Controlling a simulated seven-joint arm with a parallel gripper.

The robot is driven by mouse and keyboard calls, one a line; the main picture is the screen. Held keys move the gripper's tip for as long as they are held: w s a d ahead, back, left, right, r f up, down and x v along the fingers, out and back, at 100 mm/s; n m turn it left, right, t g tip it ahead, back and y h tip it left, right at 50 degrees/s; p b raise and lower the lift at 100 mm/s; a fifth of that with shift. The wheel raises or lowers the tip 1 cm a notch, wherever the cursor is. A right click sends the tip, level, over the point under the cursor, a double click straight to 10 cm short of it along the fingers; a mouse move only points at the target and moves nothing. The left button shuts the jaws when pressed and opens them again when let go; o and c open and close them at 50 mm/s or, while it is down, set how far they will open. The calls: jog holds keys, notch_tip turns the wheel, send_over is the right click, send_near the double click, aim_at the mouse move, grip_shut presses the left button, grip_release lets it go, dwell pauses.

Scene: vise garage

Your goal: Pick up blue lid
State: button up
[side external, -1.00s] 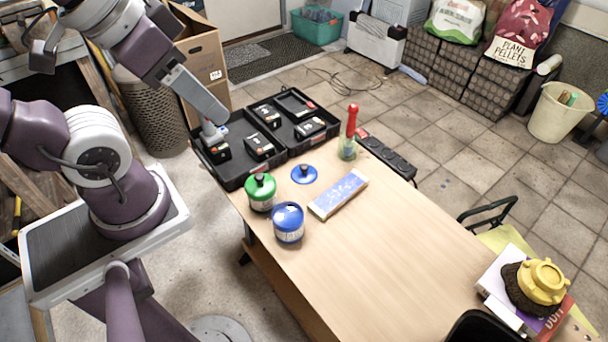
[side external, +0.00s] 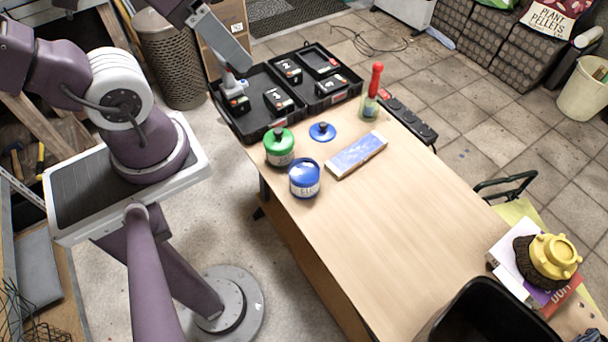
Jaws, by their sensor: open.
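The blue lid (side external: 322,131) lies flat on the wooden table, with a dark knob on top. It sits between the green jar and the blue-and-white sponge-like block, apart from both. The blue jar (side external: 304,180) stands nearer the camera with no knobbed lid on it. The green jar (side external: 279,148) wears a green lid with a dark knob. My gripper (side external: 231,86) is open at the left end of the black tray, just above or around a dark block (side external: 238,105). I cannot tell whether it touches that block. It is well left of the blue lid.
The black tray (side external: 258,130) holds several numbered dark blocks. A red-handled bottle (side external: 372,95) stands upright behind the lid, beside a black power strip (side external: 410,120). The flat blue-and-white block (side external: 357,155) lies right of the lid. The table's middle (side external: 400,220) is clear.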

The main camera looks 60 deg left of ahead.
jog(key=o, duration=0.5)
jog(key=shift+c, duration=0.2)
jog(key=m+g, duration=0.5)
jog(key=m, duration=0.6)
send_over(323, 124)
jog(key=d, duration=0.2)
notch_tip(323, 124, down, 26)
jog(key=f+m, duration=0.1)
jog(key=f, duration=0.4)
jog(key=a+f, duration=0.1)
jog(key=f, duration=0.5)
jog(key=a+f+m, duration=0.1)
jog(key=f, duration=0.4)
jog(key=shift+f+m+g, duration=0.3)
